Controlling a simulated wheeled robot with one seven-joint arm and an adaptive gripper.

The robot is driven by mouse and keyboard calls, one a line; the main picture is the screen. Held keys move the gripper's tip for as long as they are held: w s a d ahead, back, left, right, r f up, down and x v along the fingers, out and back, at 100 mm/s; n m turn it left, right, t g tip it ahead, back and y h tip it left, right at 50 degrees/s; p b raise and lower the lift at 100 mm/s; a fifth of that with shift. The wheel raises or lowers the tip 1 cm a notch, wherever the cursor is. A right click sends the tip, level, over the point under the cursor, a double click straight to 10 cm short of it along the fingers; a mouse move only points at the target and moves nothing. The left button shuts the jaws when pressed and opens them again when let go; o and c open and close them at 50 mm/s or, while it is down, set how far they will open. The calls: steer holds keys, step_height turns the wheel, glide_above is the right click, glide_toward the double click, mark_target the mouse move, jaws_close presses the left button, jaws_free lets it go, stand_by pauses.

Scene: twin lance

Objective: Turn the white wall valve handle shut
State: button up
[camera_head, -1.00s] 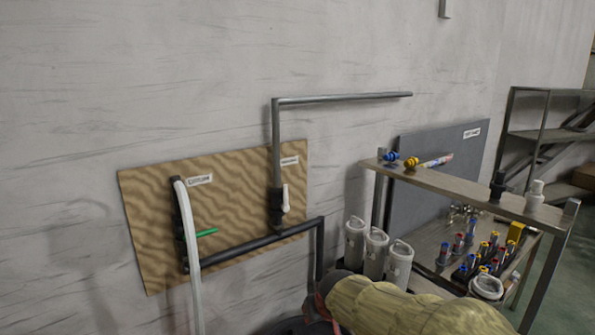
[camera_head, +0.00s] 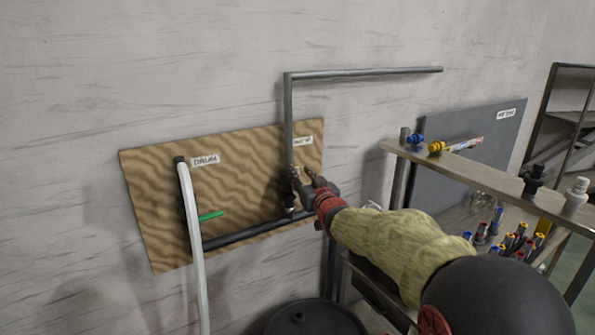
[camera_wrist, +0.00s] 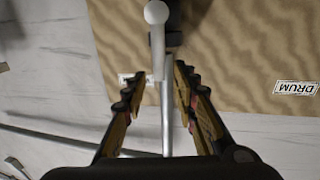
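The white valve handle (camera_wrist: 157,38) shows at the top middle of the wrist view, in line with the grey pipe. Its lower part in that picture reaches between my fingertips, with a gap on each side. In the head view, my gripper (camera_head: 302,177) is at the wall valve on the right of the wooden board (camera_head: 240,160) and hides most of the handle. In the wrist view, my gripper (camera_wrist: 158,78) is open, with nothing clamped. I cannot tell how deep the handle sits between the fingers.
A white hose (camera_head: 192,235) and a green lever (camera_head: 210,216) are at the left of the board, by the DRUM label (camera_head: 206,160). A dark pipe (camera_head: 245,235) runs below. A dark drum (camera_head: 312,318) stands underneath. A shelf (camera_head: 475,168) with fittings is at right.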

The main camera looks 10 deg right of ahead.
mark_target(298, 170)
steer(key=shift+w+a, duration=0.15)
steer(key=shift+w, duration=1.6)
steer(key=shift+c, duration=0.2)
jaws_close()
